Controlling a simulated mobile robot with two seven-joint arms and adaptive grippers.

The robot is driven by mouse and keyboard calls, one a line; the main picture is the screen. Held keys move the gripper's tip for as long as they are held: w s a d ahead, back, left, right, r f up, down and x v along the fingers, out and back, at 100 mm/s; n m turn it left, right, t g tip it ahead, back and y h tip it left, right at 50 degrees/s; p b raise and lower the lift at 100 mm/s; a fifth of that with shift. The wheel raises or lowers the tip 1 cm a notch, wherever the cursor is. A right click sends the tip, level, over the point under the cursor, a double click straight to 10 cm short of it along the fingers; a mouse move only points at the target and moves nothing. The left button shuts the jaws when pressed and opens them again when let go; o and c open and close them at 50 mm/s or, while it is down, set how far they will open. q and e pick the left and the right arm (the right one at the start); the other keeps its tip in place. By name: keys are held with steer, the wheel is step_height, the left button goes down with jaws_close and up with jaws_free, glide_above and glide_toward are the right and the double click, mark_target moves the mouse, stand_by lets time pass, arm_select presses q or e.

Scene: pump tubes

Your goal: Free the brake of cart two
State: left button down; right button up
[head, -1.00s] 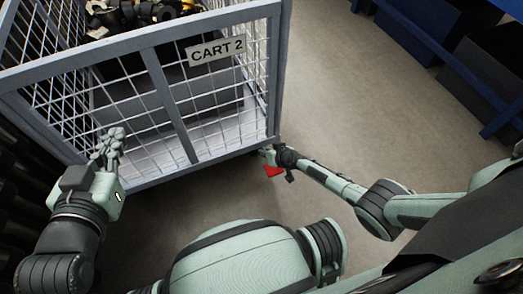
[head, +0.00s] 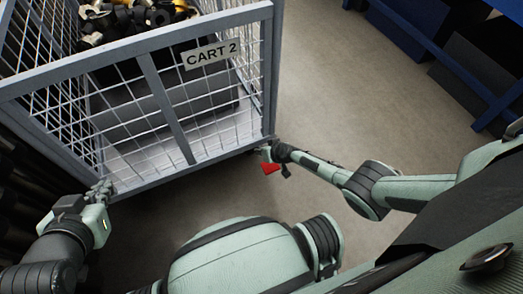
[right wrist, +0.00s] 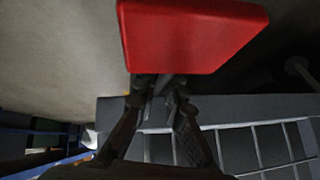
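Cart two (head: 205,98) is a grey wire-mesh cart with a "CART 2" plate (head: 210,54) on its near side. Its red brake pedal (head: 270,168) sits low by the near right corner. My right gripper (head: 268,152) is at that corner, beside the pedal. In the right wrist view the red pedal (right wrist: 190,38) fills the top middle. The right gripper's fingers (right wrist: 160,85) converge at its lower edge; whether they grip anything is unclear. My left gripper (head: 102,190) is by the cart's near left corner, its finger opening unclear.
Black and yellow parts (head: 135,15) lie in the cart. Dark tubes (head: 20,170) stand along the left edge. A blue rack (head: 440,55) is at the upper right. The floor (head: 350,95) between cart and rack is clear.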

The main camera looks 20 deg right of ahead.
steer(key=o, duration=0.4)
steer(key=shift+s+r, duration=0.1)
